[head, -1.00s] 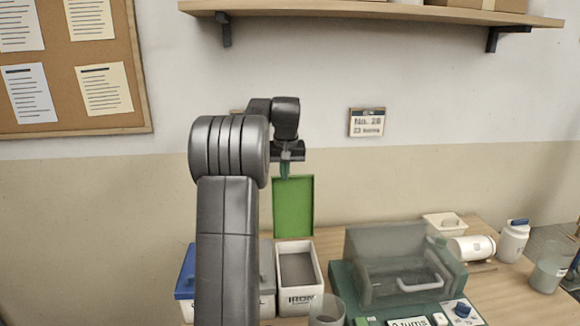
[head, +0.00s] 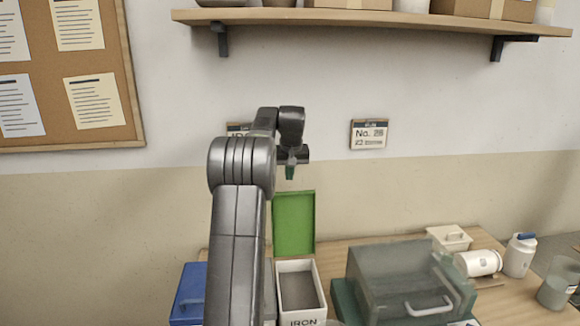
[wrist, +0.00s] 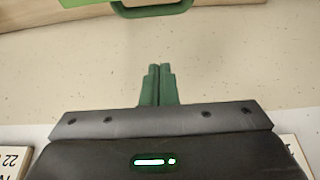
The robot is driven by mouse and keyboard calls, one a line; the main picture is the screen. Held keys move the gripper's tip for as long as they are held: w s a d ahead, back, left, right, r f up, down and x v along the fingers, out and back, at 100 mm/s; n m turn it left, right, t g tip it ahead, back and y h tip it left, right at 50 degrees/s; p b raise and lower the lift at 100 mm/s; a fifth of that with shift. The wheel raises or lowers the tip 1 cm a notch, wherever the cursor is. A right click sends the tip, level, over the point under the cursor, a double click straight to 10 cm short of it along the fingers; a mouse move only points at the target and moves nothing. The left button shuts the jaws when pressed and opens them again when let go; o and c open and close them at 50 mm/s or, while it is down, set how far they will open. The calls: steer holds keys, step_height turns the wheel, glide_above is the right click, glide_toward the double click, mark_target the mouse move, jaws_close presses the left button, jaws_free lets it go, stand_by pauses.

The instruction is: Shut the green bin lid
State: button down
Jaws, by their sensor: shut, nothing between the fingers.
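The green lid (head: 294,224) stands upright, open, at the back of a white bin (head: 300,290) labelled IRON in the head view. The bin's dark inside shows. In the wrist view the lid's green edge and handle (wrist: 152,10) show at the top, beyond the fingertips. My gripper (head: 290,173) is above the lid's top edge in the head view, with its fingers pointing down. The fingers also show in the wrist view (wrist: 158,70); they are together and empty, apart from the lid's handle.
A bin with a blue lid (head: 188,293) stands to the left, partly behind my arm. A clear-hooded box with a handle (head: 402,280) stands to the right. Farther right are a small white box (head: 449,238), white jars (head: 519,255) and a beaker (head: 556,285). A shelf (head: 370,20) hangs above.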

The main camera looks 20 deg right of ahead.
steer(key=shift+s+a+f+p, duration=0.15)
steer(key=shift+s+f, duration=0.25)
steer(key=shift+f, duration=0.3)
steer(key=shift+s+a+f+p, duration=0.1)
steer(key=shift+s+f, duration=0.3)
steer(key=shift+f, duration=0.3)
steer(key=shift+s+a+f+p, duration=0.15)
steer(key=shift+s+f, duration=0.25)
steer(key=shift+f, duration=0.3)
steer(key=shift+s+b, duration=0.1)
steer(key=shift+b, duration=0.25)
